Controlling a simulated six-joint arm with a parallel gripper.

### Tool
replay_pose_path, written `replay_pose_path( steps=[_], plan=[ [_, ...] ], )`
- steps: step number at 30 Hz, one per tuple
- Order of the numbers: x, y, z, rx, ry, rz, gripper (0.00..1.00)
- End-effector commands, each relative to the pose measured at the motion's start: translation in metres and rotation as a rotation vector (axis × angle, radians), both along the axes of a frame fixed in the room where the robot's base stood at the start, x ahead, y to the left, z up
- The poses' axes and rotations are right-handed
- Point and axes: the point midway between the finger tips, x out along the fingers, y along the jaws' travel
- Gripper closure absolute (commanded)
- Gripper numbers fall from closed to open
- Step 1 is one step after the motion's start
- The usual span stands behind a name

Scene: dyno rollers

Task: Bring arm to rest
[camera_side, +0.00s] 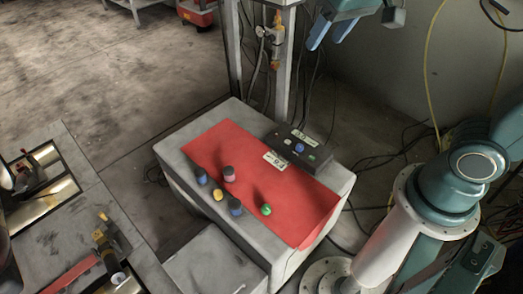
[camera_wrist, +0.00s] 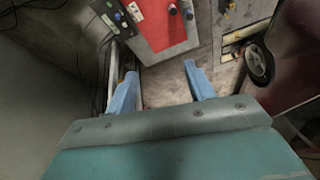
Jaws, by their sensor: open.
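My gripper (camera_side: 327,40) is high at the top of the side view, above and behind the grey box, with its blue fingers apart and nothing between them. In the wrist view the two fingers of my gripper (camera_wrist: 161,72) are spread over bare floor, clear of the red panel (camera_wrist: 158,38). My teal arm runs up the right side of the side view, and its middle part is out of frame.
The grey box (camera_side: 343,184) has a red top (camera_side: 293,190) with several blue, yellow, green and dark-topped knobs. A black control unit (camera_side: 312,137) sits at its back edge. A metal post (camera_side: 284,75) stands behind. Machinery (camera_side: 110,245) is at left.

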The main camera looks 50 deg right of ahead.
Motion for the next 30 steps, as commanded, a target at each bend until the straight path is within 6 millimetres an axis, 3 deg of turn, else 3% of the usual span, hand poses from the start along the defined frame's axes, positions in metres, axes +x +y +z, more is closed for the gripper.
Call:
replay_pose_path(
  steps=[6, 16, 22, 30],
  plan=[
    [-0.048, -0.010, 0.006, -0.018, -0.031, 0.060, 0.47],
    [-0.110, -0.018, -0.002, -0.054, -0.068, 0.149, 0.47],
    [-0.128, -0.018, -0.008, -0.068, -0.079, 0.180, 0.47],
    [-0.131, -0.018, -0.009, -0.071, -0.079, 0.186, 0.47]
  ],
)
